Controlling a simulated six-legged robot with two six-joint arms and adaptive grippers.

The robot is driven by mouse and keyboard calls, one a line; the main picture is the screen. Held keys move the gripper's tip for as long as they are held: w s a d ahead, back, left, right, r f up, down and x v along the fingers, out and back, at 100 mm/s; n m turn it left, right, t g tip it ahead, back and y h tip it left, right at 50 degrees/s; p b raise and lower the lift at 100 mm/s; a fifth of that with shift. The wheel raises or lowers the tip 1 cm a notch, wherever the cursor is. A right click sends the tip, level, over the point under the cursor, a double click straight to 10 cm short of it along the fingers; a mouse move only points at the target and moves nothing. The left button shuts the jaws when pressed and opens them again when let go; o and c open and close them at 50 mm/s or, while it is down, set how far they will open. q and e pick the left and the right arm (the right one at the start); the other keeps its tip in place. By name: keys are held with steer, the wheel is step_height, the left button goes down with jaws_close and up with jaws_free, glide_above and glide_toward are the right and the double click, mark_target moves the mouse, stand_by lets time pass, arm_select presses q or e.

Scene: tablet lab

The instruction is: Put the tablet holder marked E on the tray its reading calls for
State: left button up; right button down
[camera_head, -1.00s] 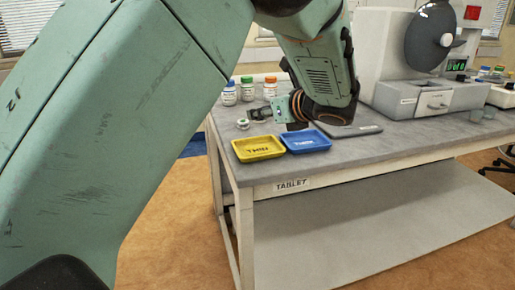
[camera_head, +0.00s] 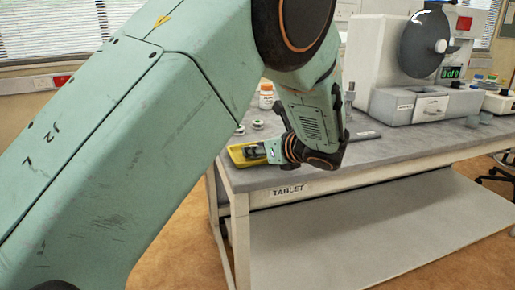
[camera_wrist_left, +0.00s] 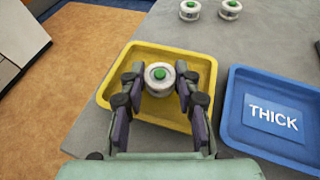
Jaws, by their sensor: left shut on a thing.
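My left gripper (camera_wrist_left: 159,92) is shut on a round white holder with a green centre (camera_wrist_left: 159,76). No letter can be read on the holder. Gripper and holder are over the inside of the yellow tray (camera_wrist_left: 207,72); I cannot tell whether the holder touches its floor. The tray's label is hidden. The blue tray (camera_wrist_left: 235,118), marked THICK, lies to the right and looks empty. In the head view my left gripper (camera_head: 258,151) is at the yellow tray (camera_head: 236,151), and my arm hides the blue tray. My right gripper is not in view.
Two similar round holders (camera_wrist_left: 190,10) (camera_wrist_left: 230,9) stand on the grey bench (camera_wrist_left: 110,35) beyond the trays. A machine with a dark disc (camera_head: 424,44) and a drawer unit stands at the back right. The bench's left edge is close to the yellow tray.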

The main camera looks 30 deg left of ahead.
arm_select(q)
steer(key=o, duration=0.7)
steer(key=shift+w+f, duration=0.1)
steer(key=shift+f, duration=0.1)
steer(key=shift+o, duration=1.2)
steer(key=shift+a, duration=0.1)
steer(key=shift+r, duration=0.1)
